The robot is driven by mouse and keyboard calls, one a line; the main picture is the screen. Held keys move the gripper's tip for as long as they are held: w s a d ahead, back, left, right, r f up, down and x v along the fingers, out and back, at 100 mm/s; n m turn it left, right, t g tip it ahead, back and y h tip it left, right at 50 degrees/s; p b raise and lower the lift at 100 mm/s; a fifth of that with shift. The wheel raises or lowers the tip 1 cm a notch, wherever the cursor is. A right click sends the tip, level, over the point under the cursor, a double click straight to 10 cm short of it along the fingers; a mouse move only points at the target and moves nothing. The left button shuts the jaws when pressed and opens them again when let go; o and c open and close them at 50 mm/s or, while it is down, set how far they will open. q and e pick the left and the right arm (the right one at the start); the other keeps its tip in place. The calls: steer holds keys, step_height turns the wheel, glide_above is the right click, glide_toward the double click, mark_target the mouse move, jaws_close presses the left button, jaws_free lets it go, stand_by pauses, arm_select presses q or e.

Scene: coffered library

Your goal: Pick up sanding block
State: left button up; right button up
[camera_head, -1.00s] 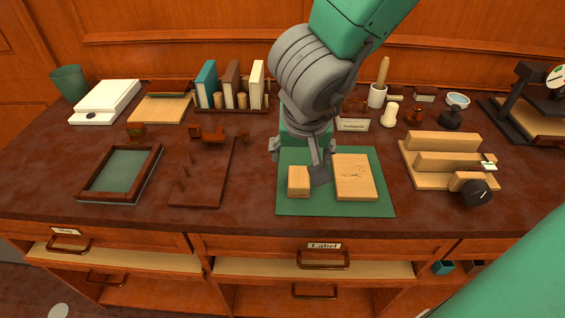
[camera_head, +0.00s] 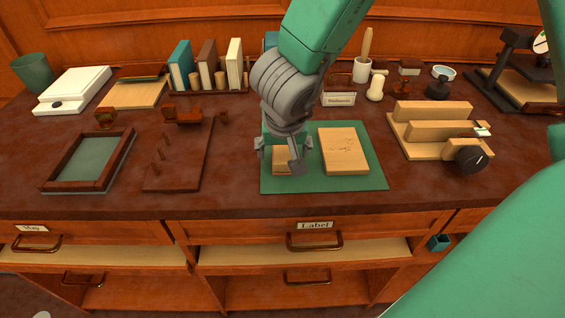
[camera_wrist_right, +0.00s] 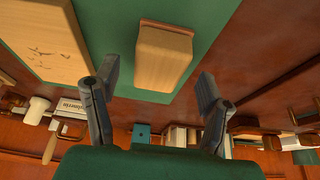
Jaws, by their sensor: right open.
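The sanding block, a small light wooden block (camera_head: 282,161), lies on the green mat (camera_head: 358,183), left of a larger flat wooden board (camera_head: 345,150). My right gripper (camera_head: 283,160) is over the small block and partly hides it in the head view. In the right wrist view the block (camera_wrist_right: 160,60) shows whole, ahead of and between the open fingers of the gripper (camera_wrist_right: 155,95); no finger clearly touches it. The larger board (camera_wrist_right: 40,40) is at the left there. My left gripper is not in view.
A dark peg board (camera_head: 180,170) and a framed tray (camera_head: 88,160) lie to the left. A wooden stepped fixture with a black knob (camera_head: 470,158) stands to the right. Books (camera_head: 207,65) and a small label stand (camera_head: 338,99) are behind.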

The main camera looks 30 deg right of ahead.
mark_target(284, 151)
steer(key=shift+x, duration=1.2)
steer(key=shift+d+r, duration=0.15)
steer(key=shift+r, duration=0.05)
steer(key=c, duration=1.3)
steer(key=shift+o, duration=0.2)
step_height(284, 151, up, 10)
steer(key=p, duration=0.5)
